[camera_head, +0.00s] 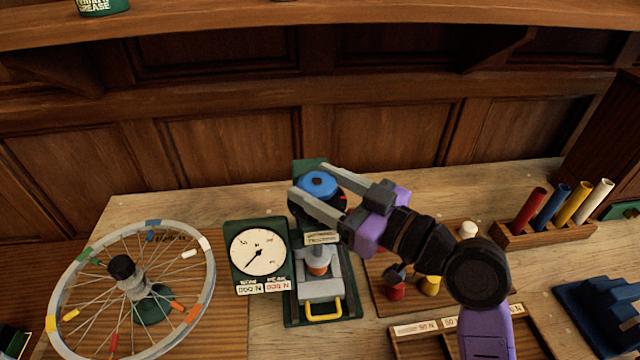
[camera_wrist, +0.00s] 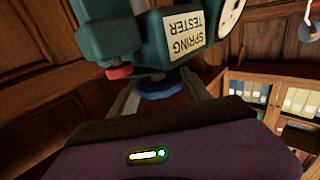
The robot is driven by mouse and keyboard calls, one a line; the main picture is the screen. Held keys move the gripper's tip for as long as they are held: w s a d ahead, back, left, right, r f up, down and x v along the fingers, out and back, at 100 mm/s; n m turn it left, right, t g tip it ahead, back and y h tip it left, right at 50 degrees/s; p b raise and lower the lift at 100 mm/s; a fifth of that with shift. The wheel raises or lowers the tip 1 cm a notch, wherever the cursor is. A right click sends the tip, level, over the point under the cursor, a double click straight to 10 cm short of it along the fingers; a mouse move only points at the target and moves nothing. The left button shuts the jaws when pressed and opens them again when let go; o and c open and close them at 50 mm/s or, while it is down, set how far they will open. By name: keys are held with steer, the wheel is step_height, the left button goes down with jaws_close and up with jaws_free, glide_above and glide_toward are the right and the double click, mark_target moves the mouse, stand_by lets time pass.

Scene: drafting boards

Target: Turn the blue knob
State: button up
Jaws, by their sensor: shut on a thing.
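The blue knob (camera_head: 318,183) sits on top of the green spring tester (camera_head: 303,166), above its dark round collar. My gripper (camera_head: 314,180) reaches in from the right, with one grey finger on each side of the knob, and is shut on it. In the wrist view the knob (camera_wrist: 161,90) shows between the two fingers (camera_wrist: 163,98), partly hidden by my gripper's body. The tester's label (camera_wrist: 184,34) appears upside down there. The dial (camera_head: 257,252) with its black needle stands to the tester's left.
A spoked wheel (camera_head: 80,246) on a stand is at the left. A yellow handle (camera_head: 323,309) is at the tester's front. A wooden rack (camera_head: 546,231) with coloured rods stands at the right, with blue steps (camera_head: 598,310) in front. A wooden tray (camera_head: 412,345) lies near my arm.

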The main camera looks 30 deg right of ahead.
steer(key=shift+a+r+m+t+h+p, duration=0.1)
steer(key=shift+m+t+h+p, duration=0.25)
steer(key=shift+m+h+p, duration=0.85)
steer(key=shift+a+r+m+t+h+p, duration=0.1)
steer(key=shift+m+t+h+p, duration=0.45)
steer(key=shift+h, duration=1.15)
steer(key=shift+f+m+g+h, duration=0.15)
steer(key=shift+m+g+h, duration=0.15)
steer(key=shift+m+h, duration=1.35)
steer(key=shift+a+f+m+g+h+b, duration=0.1)
steer(key=shift+m+g+h+b, duration=0.5)
steer(key=shift+h, duration=0.9)
steer(key=shift+a+m+g+h+b, duration=0.1)
steer(key=shift+m+g+h, duration=0.2)
steer(key=shift+m+h, duration=0.9)
steer(key=m+g+h, duration=0.1)
steer(key=h, duration=0.1)
steer(key=m+g+h+b, duration=0.1)
steer(key=h, duration=0.1)
steer(key=shift+w+a+g, duration=0.1)
steer(key=shift+w+g, duration=0.05)
steer(key=shift+g, duration=0.15)
steer(key=shift+m+g+h+b, duration=0.85)
steer(key=shift+m+g+h, duration=1.6)
steer(key=shift+g, duration=0.45)
steer(key=shift+f+g, duration=0.1)
steer(key=shift+g, duration=0.2)
